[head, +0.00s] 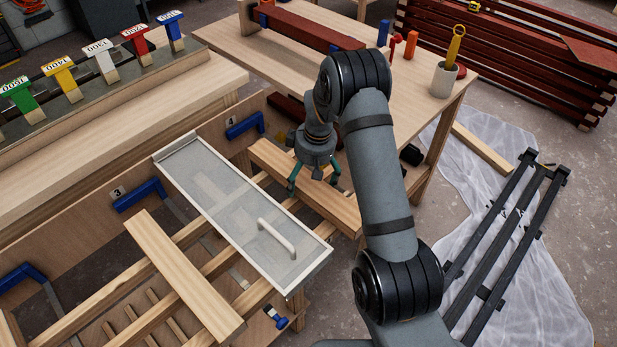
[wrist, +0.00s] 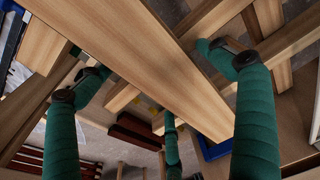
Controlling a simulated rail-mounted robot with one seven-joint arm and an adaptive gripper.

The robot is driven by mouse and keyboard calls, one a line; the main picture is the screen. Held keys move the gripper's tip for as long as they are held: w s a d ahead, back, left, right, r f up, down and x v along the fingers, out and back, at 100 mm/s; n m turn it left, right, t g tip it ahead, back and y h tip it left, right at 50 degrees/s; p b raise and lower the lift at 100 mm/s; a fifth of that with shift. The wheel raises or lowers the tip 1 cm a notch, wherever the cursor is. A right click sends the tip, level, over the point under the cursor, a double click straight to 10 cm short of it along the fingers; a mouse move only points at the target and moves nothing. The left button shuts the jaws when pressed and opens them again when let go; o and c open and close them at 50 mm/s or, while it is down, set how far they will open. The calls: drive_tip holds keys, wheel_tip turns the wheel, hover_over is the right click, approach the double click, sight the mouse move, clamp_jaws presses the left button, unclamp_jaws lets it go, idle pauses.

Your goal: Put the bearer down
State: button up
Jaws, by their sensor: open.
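A pale wooden bearer (head: 272,161) lies below my gripper (head: 314,182), at the far end of the frame next to the workbench. It looks flat and runs away to the lower right. In the wrist view the bearer (wrist: 135,55) crosses between the green fingers of my gripper (wrist: 150,75). The fingers stand apart, on either side of it, and I see no grip on it. Whether any finger touches it I cannot tell. My wrist and fingers hide part of its top in the head view.
A second board (head: 182,275) lies across the frame's rails. A glazed panel with a handle (head: 215,188) lies between the two boards. Blue clamps (head: 140,195) line the frame's left side. The workbench (head: 395,85) stands behind, holding a cup (head: 445,80) and a dark red batten (head: 310,28).

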sight(307, 176)
drive_tip(key=shift+o, duration=0.2)
drive_tip(key=shift+r, duration=0.15)
wheel_tip(307, 176, up, 12)
drive_tip(key=s+d+p, duration=0.1)
drive_tip(key=shift+s+d+p, duration=0.15)
drive_tip(key=shift+p, duration=0.2)
drive_tip(key=f, duration=0.3)
drive_tip(key=f+b, duration=0.1)
drive_tip(key=f, duration=0.3)
drive_tip(key=w+a+f, duration=0.1)
drive_tip(key=f, duration=0.3)
drive_tip(key=shift+a+f, duration=0.1)
drive_tip(key=shift+f, duration=0.15)
drive_tip(key=shift+w+f, duration=0.2)
drive_tip(key=shift+f, duration=0.05)
drive_tip(key=shift+r, duration=2)
